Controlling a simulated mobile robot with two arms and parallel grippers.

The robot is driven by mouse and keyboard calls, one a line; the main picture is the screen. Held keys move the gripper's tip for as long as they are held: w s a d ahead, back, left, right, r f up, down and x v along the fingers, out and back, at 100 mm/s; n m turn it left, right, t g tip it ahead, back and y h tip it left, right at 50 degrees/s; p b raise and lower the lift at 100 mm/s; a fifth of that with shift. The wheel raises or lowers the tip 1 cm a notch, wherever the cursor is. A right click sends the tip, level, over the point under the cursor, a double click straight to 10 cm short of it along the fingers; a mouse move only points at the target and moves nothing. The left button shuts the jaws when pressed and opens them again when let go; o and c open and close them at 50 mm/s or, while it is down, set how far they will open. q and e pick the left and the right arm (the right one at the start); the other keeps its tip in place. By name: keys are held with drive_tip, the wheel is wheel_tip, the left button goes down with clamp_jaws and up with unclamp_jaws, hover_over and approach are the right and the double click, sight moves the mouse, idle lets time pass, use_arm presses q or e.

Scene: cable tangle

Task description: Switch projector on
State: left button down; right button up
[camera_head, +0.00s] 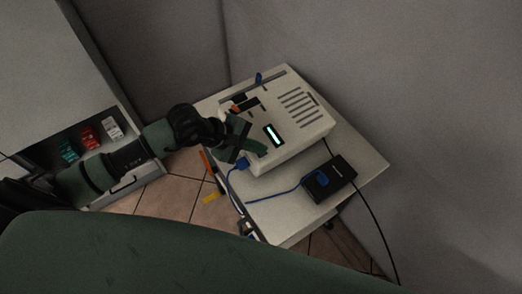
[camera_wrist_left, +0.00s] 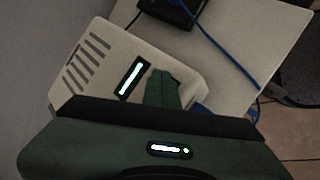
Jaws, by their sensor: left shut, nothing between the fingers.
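The projector (camera_head: 292,131) is a cream box with dark vent slots, lying on the small table. A dark panel with a lit white strip (camera_head: 273,136) is on its top. In the left wrist view the projector (camera_wrist_left: 99,54) and its lit strip (camera_wrist_left: 131,78) also show. My left gripper (camera_head: 262,150) is shut and empty, with its green fingers at the projector's near edge beside the lit strip. In the left wrist view the fingers (camera_wrist_left: 163,90) overlap the projector's edge; whether they touch it I cannot tell. My right gripper is out of view.
The table (camera_head: 355,145) also holds a black box (camera_head: 330,178) with a blue cable (camera_head: 273,195) running to the projector's near side. A black cable (camera_head: 374,217) hangs off the right edge. An open drawer (camera_head: 92,150) with small coloured boxes is at left. Walls stand behind.

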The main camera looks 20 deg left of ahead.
sight(261, 157)
use_arm(q)
drive_tip(key=shift+f, duration=0.1)
idle(0.4)
drive_tip(key=shift+d+r+p, duration=0.1)
drive_tip(key=shift+r+p, duration=0.2)
drive_tip(key=shift+r, duration=0.5)
drive_tip(key=shift+s+d+r+p, duration=0.15)
drive_tip(key=shift+r+p, duration=0.55)
drive_tip(key=shift+r, duration=0.45)
drive_tip(key=shift+s+d+r+p, duration=0.15)
drive_tip(key=shift+r+p, duration=0.5)
drive_tip(key=shift+r, duration=0.65)
